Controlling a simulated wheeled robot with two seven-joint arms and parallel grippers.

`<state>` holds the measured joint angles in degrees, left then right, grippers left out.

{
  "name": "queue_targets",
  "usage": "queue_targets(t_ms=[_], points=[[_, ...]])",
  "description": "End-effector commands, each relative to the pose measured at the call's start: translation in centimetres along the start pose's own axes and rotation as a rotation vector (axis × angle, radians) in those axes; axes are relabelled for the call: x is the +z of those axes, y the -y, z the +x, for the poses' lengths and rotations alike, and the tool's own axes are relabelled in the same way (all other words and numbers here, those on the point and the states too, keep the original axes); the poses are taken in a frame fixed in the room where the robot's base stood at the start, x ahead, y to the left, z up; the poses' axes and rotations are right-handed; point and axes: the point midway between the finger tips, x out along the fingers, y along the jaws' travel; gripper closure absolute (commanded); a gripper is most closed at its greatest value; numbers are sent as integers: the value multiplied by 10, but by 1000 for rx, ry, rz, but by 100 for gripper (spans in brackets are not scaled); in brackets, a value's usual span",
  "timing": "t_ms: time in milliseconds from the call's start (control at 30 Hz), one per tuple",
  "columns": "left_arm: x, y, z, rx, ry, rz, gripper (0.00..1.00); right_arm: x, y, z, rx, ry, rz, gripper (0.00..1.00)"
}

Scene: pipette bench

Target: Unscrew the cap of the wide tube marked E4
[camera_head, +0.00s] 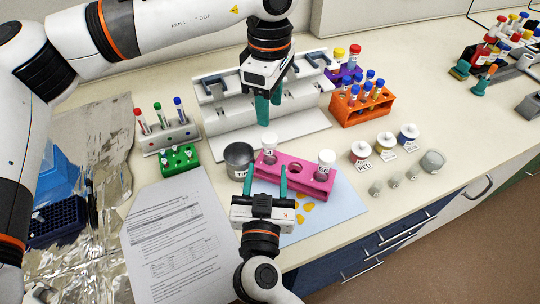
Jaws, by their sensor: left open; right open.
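A pink rack (312,190) holds two wide tubes with white caps, with an empty hole between them. The left wide tube (268,148) has a label too small to read surely. The right wide tube (325,165) has a label that looks like E6. My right gripper (267,170) is open and empty, its teal fingers pointing at the rack's left end, apart on either side of the left tube's line. My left gripper (269,108) is open, fingers down, above and behind the left tube, in front of the white pipette stand (215,120).
A steel cup (238,160) stands left of the pink rack. A green rack (180,160) and a white tube rack (165,137) stand farther left. An orange rack (362,109) and several small jars (360,151) stand right. A paper sheet (180,240) lies front left.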

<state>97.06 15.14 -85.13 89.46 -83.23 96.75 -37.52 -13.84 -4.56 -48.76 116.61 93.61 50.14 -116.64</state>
Motion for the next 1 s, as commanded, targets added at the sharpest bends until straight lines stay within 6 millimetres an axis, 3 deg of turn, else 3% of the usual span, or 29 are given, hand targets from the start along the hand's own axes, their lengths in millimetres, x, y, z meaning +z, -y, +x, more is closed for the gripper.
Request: queue_targets(t_ms=[200,400,833,867,1000], points=[[0,0,0,0,0,-1,52,1,0,44,-1,4,-1,49],[0,0,0,0,0,0,52,0,0,70,0,1,-2,49],[0,0,0,0,0,0,52,0,0,80,1,0,0,49],[0,0,0,0,0,0,52,0,0,80,1,0,0,51],[0,0,0,0,0,0,52,0,0,80,0,0,0,74]])
